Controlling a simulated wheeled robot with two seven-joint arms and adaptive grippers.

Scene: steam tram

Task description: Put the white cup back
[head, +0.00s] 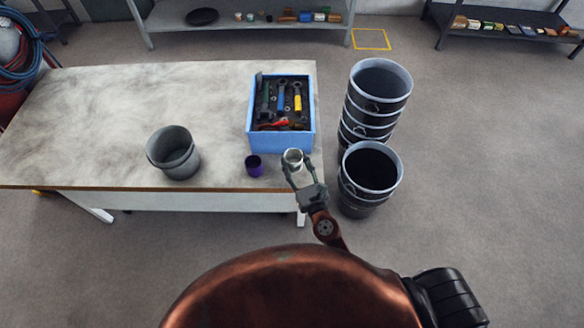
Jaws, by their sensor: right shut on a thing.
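The white cup (293,156) is in my right gripper (297,168), at the front right corner of the table (90,110). The gripper is shut on the cup, with its fingers around the cup's sides. The cup's open top faces up toward the camera. I cannot tell whether its base touches the table or is above it. My left gripper is not in view.
A purple cup (254,166) stands just left of the white cup. A blue crate (281,141) of tools is behind it, and a grey bucket (173,153) stands further left. Stacked black buckets (370,195) stand on the floor at right. The table's left part is clear.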

